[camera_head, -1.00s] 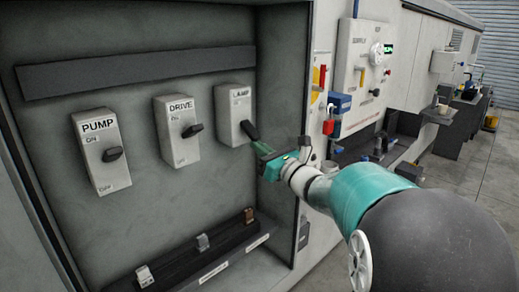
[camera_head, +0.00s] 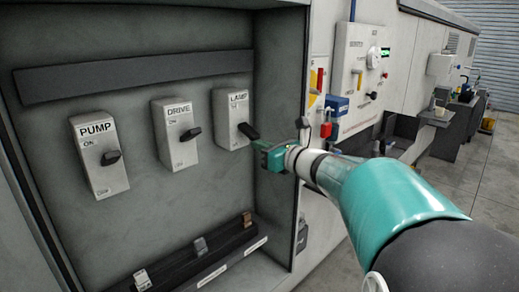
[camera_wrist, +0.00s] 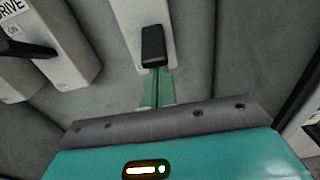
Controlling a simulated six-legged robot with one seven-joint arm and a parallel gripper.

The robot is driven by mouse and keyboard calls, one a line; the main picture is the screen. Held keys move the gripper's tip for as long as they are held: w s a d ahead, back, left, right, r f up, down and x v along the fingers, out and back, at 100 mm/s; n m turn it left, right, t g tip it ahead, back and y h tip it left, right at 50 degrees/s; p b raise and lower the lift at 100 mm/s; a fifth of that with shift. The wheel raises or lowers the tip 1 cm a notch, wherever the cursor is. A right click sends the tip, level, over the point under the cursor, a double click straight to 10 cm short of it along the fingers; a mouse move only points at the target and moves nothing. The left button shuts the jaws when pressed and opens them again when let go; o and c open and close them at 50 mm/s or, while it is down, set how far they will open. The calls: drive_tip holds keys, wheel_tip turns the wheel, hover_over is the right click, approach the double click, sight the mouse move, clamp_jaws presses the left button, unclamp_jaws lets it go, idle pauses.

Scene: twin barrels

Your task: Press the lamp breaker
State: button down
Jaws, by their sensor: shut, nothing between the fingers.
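The lamp breaker (camera_head: 230,118) is a pale box labelled LAMP, at the right of the row on the cabinet's back panel. Its black lever (camera_head: 249,131) sticks out to the lower right. My gripper (camera_head: 264,146) is shut and empty, its tip right by the lever. In the wrist view the green fingers (camera_wrist: 157,88) lie together just below the black lever (camera_wrist: 153,47), in line with it. I cannot tell whether they touch it. The fingers partly hide the lower part of the breaker.
The drive breaker (camera_head: 175,134) and pump breaker (camera_head: 99,155) stand to the left, with black levers. The cabinet's right side wall (camera_head: 278,130) is close to my gripper. A dark rail (camera_head: 215,256) with small clips runs below. A red padlock (camera_head: 326,130) hangs outside, to the right.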

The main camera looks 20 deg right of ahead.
sight(253, 132)
drive_tip(key=r+g, duration=0.1)
drive_tip(key=r+g+h, duration=0.1)
drive_tip(key=g, duration=0.1)
drive_tip(key=r+g, duration=0.1)
drive_tip(key=r, duration=0.1)
drive_tip(key=shift+s+d+h, duration=0.15)
drive_tip(key=shift+s+h, duration=0.25)
wheel_tip(253, 132, up, 3)
drive_tip(key=g, duration=0.2)
drive_tip(key=g+h, duration=0.1)
drive_tip(key=shift+w+f+g, duration=0.15)
drive_tip(key=shift+f+g, duration=0.05)
drive_tip(key=shift+g, duration=0.2)
drive_tip(key=shift+f, duration=0.15)
drive_tip(key=shift+r, duration=0.85)
drive_tip(key=shift+f, duration=0.15)
